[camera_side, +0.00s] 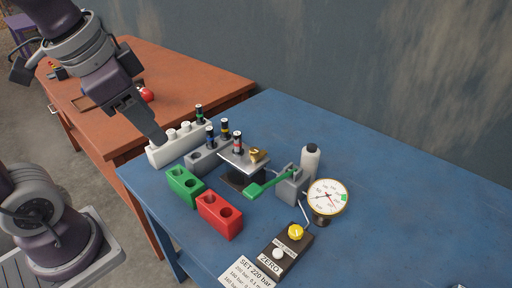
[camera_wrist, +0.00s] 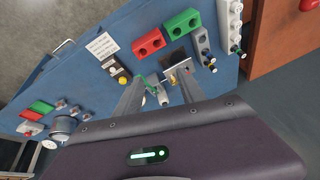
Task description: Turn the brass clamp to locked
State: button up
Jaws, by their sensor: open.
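The brass clamp (camera_side: 258,155) sits on the right part of a metal plate (camera_side: 236,160) on the blue table. A small brass patch beside the plate in the wrist view (camera_wrist: 172,79) appears to be the same clamp. An injector with a red band (camera_side: 237,142) stands upright at the plate next to it. My gripper (camera_side: 157,139) is up and to the left of the clamp in the side view, apart from it. In the wrist view its two fingers (camera_wrist: 160,80) are spread with nothing held between them. The clamp's exact angle is too small to read.
A green-handled lever (camera_side: 268,184) and dial gauge (camera_side: 328,196) stand right of the plate. Green (camera_side: 185,185), red (camera_side: 219,214) and grey (camera_side: 207,158) blocks and a white rack (camera_side: 165,152) lie left and in front. Several injectors stand upright. The table's right side is mostly clear.

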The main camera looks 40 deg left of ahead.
jog(key=w+f+m+g, duration=0.15)
jog(key=w+m, duration=0.35)
jog(key=w, duration=0.6)
jog(key=m+g, duration=0.3)
jog(key=m, duration=0.5)
send_over(254, 149)
jog(key=shift+h, duration=0.3)
notch_tip(254, 149, down, 12)
jog(key=shift+s+r, duration=0.1)
jog(key=shift+r, duration=0.15)
notch_tip(254, 149, down, 7)
grip_shut()
